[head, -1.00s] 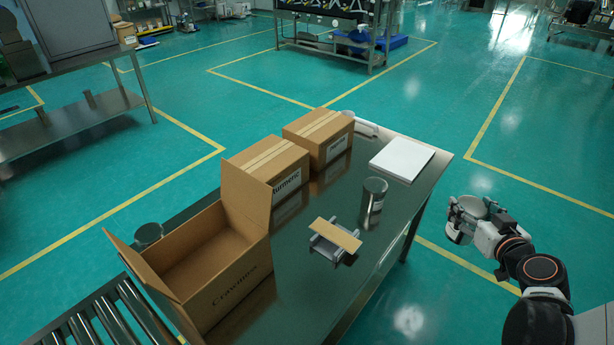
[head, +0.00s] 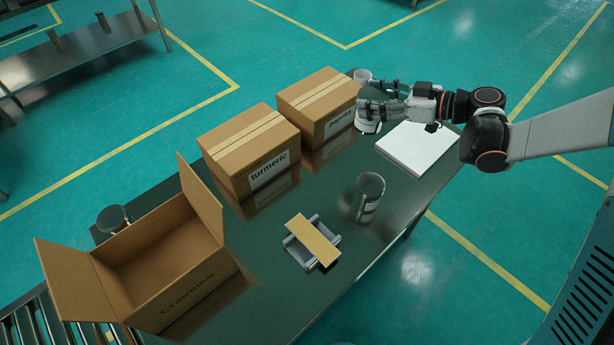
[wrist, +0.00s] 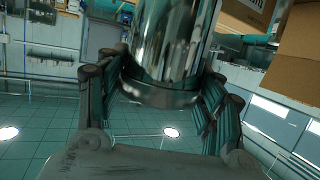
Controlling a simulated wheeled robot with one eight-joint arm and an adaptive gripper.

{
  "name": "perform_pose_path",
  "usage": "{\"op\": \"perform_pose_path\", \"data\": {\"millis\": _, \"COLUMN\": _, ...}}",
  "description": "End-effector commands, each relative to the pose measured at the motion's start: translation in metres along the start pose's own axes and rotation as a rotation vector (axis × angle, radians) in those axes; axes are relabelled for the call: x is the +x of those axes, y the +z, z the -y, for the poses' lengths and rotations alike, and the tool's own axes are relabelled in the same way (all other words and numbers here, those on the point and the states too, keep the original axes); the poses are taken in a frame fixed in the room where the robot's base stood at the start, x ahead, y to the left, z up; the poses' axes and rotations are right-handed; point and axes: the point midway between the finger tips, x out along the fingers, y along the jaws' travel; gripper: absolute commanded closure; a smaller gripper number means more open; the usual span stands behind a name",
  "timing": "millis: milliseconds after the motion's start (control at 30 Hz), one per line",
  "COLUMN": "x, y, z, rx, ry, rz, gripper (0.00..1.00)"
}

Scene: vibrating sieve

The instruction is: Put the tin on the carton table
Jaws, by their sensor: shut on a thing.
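My gripper (head: 378,103) is at the far end of the carton table (head: 330,225), beside the paprika-side carton. It is shut on a tin (head: 368,124), which shows partly below the fingers. In the wrist view the tin (wrist: 165,55) is shiny metal and sits between the two fingers (wrist: 160,100). I cannot tell whether its base touches the table. Another metal tin (head: 369,198) stands upright on the table nearer to me, apart from the gripper.
A turmeric carton (head: 250,150) and a second closed carton (head: 318,105) stand along the far side. An open carton (head: 160,265) is at left. A white stack (head: 418,150) lies right of the gripper. A small stand with a wooden top (head: 312,240) is in front.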

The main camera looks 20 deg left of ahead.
Motion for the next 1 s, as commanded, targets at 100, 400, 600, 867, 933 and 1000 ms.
{"op": "perform_pose_path", "data": {"millis": 100, "x": 0.023, "y": -0.025, "z": 0.016, "rx": -0.042, "ry": -0.14, "rz": -0.001, "gripper": 0.7}}
{"op": "perform_pose_path", "data": {"millis": 400, "x": 0.045, "y": -0.011, "z": 0.028, "rx": -0.072, "ry": -0.235, "rz": 0.0, "gripper": 0.7}}
{"op": "perform_pose_path", "data": {"millis": 600, "x": 0.059, "y": 0.038, "z": 0.028, "rx": -0.071, "ry": -0.232, "rz": 0.0, "gripper": 0.7}}
{"op": "perform_pose_path", "data": {"millis": 867, "x": 0.076, "y": 0.094, "z": 0.028, "rx": -0.07, "ry": -0.231, "rz": 0.0, "gripper": 0.7}}
{"op": "perform_pose_path", "data": {"millis": 933, "x": 0.079, "y": 0.103, "z": 0.028, "rx": -0.07, "ry": -0.231, "rz": 0.0, "gripper": 0.7}}
{"op": "perform_pose_path", "data": {"millis": 1000, "x": 0.081, "y": 0.11, "z": 0.028, "rx": -0.07, "ry": -0.231, "rz": 0.0, "gripper": 0.7}}
